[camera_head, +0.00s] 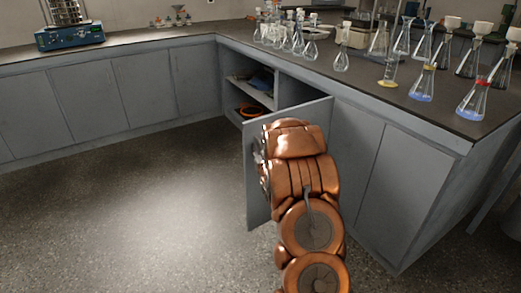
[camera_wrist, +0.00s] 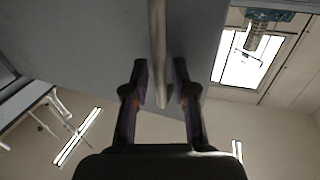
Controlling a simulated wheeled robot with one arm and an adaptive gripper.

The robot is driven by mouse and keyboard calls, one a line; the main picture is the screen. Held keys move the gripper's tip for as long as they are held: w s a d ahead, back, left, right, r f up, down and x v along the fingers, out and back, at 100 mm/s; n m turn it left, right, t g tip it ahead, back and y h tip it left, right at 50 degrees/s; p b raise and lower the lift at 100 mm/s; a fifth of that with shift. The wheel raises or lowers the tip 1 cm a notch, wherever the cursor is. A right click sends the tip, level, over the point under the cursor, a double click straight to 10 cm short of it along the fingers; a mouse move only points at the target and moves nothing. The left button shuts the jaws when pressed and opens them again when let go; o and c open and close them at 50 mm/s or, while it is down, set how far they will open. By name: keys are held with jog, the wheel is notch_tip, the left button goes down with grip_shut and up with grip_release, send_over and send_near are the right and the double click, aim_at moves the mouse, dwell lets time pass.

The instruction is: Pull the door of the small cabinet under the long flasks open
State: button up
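The small cabinet's grey door (camera_head: 257,200) stands swung well out from the counter front, under the flasks (camera_head: 297,38). The opening beside it shows shelves inside the cabinet (camera_head: 290,92). My gripper (camera_head: 259,158) is at the door's outer left part, and my copper-coloured arm hides much of the door. In the wrist view, my gripper (camera_wrist: 160,88) has one dark finger on each side of the door's pale bar handle (camera_wrist: 158,50). A narrow gap shows between the fingers and the bar, so the fingers look open around it. The grey door panel (camera_wrist: 95,40) fills the area behind.
An orange item (camera_head: 250,110) and a dark blue item (camera_head: 262,84) lie on the shelves. Glassware crowds the right countertop (camera_head: 440,108). A blue device (camera_head: 70,36) stands on the far left counter. The floor (camera_head: 150,210) left of the door is clear.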

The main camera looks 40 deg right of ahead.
jog(key=shift+o, duration=0.3)
jog(key=shift+f, duration=0.1)
jog(key=shift+a, duration=0.1)
jog(key=shift+v, duration=0.8)
jog(key=v, duration=0.6)
